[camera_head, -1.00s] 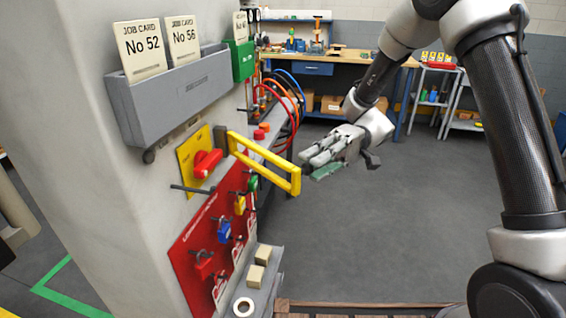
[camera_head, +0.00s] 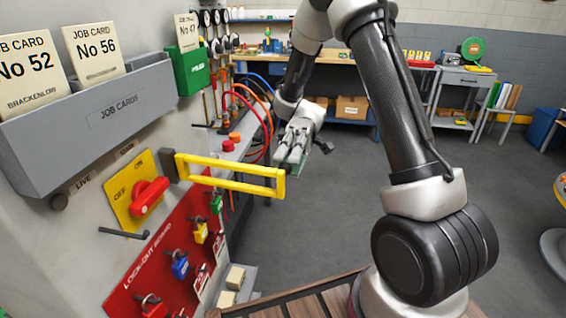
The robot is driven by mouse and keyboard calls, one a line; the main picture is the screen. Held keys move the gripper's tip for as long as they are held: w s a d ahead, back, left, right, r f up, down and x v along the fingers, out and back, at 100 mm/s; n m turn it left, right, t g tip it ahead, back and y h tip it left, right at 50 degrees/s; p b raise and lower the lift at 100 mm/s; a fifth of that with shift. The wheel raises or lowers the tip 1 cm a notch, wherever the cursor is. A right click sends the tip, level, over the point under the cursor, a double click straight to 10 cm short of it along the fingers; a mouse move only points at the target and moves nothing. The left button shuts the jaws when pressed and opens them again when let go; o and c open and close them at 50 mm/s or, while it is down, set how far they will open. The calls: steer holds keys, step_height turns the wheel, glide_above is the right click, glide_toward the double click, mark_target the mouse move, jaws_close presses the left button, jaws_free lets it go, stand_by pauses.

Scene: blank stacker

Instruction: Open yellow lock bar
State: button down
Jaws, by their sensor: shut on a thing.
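The yellow lock bar (camera_head: 230,185) is a long open frame in the head view. It sticks out to the right from a dark mount on the grey pillar, above the red lock-out board. My gripper (camera_head: 288,156) is at the bar's free right end, slightly above and behind it in the picture. Its fingers are shut, with a thin dark-green flat piece (camera_head: 300,168) showing between and below them. I cannot tell whether the fingers touch the bar. A red rotary switch (camera_head: 149,196) on a yellow OFF/ON plate (camera_head: 128,198) sits left of the bar.
The red lock-out board (camera_head: 150,255) with several coloured padlocks is below the bar. A grey job-card holder (camera_head: 95,125) and green box (camera_head: 190,72) are above. Hoses (camera_head: 262,110) hang behind. Open floor (camera_head: 340,215) lies right of the bar.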

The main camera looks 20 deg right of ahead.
steer(key=shift+w, duration=0.1)
steer(key=c, duration=1.3)
jaws_free()
steer(key=shift+o, duration=0.2)
